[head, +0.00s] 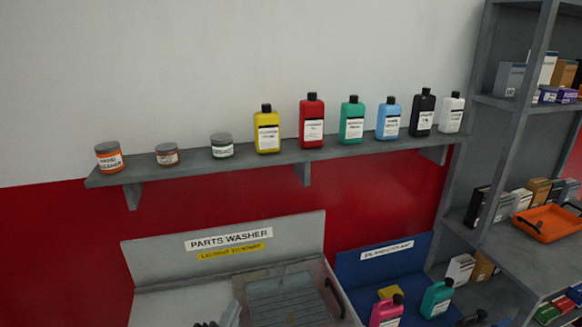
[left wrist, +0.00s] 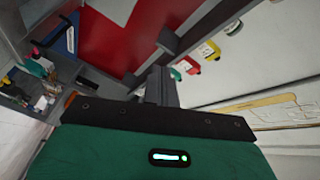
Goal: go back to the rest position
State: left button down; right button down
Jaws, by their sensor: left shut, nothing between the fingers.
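My left gripper (left wrist: 158,86) shows in the left wrist view as dark grey fingers closed together, with nothing held between them. In the head view only a small dark part of my left gripper (head: 208,323) shows at the bottom edge, in front of the parts washer (head: 155,262). It is well below the wall shelf (head: 290,158) and apart from the bottles there. My right gripper is in neither view.
The wall shelf holds three jars and several bottles, such as the red bottle (head: 312,122). A blue bin (head: 410,258) with bottles stands right of the washer. A grey rack (head: 505,120) with boxes and an orange tray (head: 548,223) stands at the right.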

pick_arm(q)
jog(key=s+a+f+n+g+y, duration=0.4)
jog(key=s+a+f+n+g, duration=0.35)
jog(key=f, duration=0.45)
jog(key=s+a+f+n+g+h, duration=0.1)
jog(key=s+a+f+n+g, duration=0.15)
jog(key=s, duration=0.45)
jog(key=s+a+f+n+g, duration=0.1)
jog(key=s+f+n+g, duration=0.25)
jog(key=s, duration=0.35)
notch_tip(320, 180, down, 33)
jog(key=s+g+b, duration=0.1)
jog(key=s+g, duration=0.1)
jog(key=s+a+f, duration=0.1)
jog(key=s+f, duration=0.8)
jog(key=f, duration=0.1)
jog(key=s+a+f+m+g, duration=0.1)
jog(key=s+a+f, duration=0.1)
jog(key=s+f, duration=0.8)
jog(key=shift+a+f+b, duration=0.2)
jog(key=shift+a+b, duration=0.05)
jog(key=shift+b, duration=0.15)
jog(key=shift+g, duration=0.25)
